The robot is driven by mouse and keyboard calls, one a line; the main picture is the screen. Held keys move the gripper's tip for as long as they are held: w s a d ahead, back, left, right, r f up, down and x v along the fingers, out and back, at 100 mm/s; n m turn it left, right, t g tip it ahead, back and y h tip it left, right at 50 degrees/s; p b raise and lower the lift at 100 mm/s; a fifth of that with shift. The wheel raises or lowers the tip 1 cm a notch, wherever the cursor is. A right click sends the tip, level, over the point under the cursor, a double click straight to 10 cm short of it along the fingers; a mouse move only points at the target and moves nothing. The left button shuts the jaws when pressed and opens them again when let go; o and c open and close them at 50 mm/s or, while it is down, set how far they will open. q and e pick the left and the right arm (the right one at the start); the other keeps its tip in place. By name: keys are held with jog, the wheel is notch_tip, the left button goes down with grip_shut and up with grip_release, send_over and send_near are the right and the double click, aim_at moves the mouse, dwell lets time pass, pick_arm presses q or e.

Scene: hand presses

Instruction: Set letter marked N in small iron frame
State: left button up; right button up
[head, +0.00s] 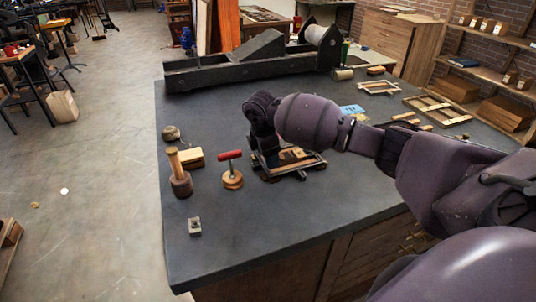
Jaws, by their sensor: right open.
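A dark iron frame (303,174) with pale wooden pieces inside lies flat on the grey table. My right arm crosses above it from the right, with the wrist bent downward. My right gripper (262,148) is open over the left part of the frame; its fingers are dark and partly hidden, and I cannot tell if they touch anything. A small grey metal block (195,227) stands alone near the front left of the table. It may be the letter, but no N is legible. My left gripper is out of view.
A wooden mallet (181,182), a wooden block (191,158), a red-handled tool (231,170) and a round lump (171,133) stand left of the frame. A long black press (250,67) lines the back. Wooden frames (437,110) lie at the right. The table's front left is mostly clear.

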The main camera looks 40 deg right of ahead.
jog(key=shift+s+a+f, duration=0.15)
jog(key=shift+s+f, duration=0.25)
jog(key=shift+f, duration=0.35)
notch_tip(320, 180, up, 14)
jog(key=a+p, duration=0.1)
jog(key=shift+w+a, duration=0.2)
jog(key=shift+w, duration=0.25)
jog(key=shift+f, duration=0.1)
